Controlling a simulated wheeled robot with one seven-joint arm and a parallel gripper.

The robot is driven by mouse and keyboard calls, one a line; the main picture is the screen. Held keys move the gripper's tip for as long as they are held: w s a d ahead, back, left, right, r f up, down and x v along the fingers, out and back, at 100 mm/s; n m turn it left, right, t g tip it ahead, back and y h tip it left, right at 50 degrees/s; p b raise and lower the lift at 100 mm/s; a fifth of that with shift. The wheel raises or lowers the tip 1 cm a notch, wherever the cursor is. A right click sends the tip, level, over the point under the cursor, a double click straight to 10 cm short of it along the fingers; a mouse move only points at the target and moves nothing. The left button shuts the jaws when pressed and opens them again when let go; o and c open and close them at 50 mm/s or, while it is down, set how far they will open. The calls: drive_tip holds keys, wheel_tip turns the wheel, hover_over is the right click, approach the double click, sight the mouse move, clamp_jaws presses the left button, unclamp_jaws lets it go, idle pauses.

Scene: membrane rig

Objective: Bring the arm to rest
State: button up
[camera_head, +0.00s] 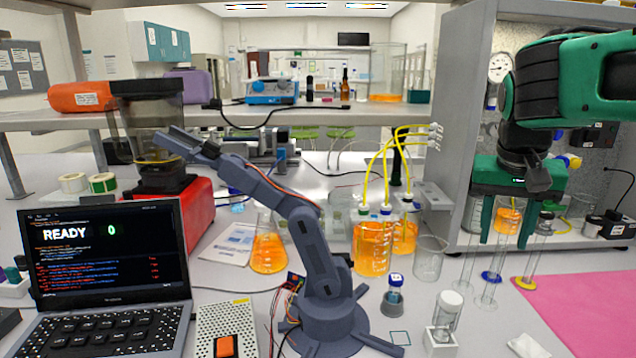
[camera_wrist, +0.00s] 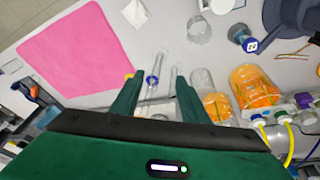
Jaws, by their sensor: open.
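My green arm reaches in from the upper right in the head view. My gripper (camera_head: 506,238) points down over the right part of the bench, its two green fingers apart. In the wrist view my gripper (camera_wrist: 156,86) is open. A tall clear cylinder with a blue ring (camera_wrist: 152,80) shows in the gap between the fingers; I cannot tell whether it touches them. An orange vessel (camera_head: 508,218) shows between the fingers there.
A pink mat (camera_head: 590,310) lies at the right, bare. A grey cabinet (camera_head: 462,130) stands behind my gripper. Orange-filled bottles (camera_head: 371,255) with yellow tubes and an empty beaker (camera_head: 429,260) stand left of it. A small grey arm (camera_head: 322,250) and a laptop (camera_head: 110,260) are further left.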

drive_tip(key=s+d+f+g+y, duration=0.1)
drive_tip(key=s+d+f, duration=0.2)
drive_tip(key=s+f, duration=0.4)
drive_tip(key=s+d+f+m+g+y, duration=0.1)
drive_tip(key=s+d+f, duration=0.3)
drive_tip(key=s+f, duration=0.4)
drive_tip(key=s, duration=0.7)
drive_tip(key=shift+d+y, duration=0.15)
drive_tip(key=shift+y, duration=0.15)
drive_tip(key=shift+w+g, duration=0.2)
drive_tip(key=shift+g, duration=0.1)
drive_tip(key=shift+w+f, duration=0.25)
drive_tip(key=shift+w, duration=0.2)
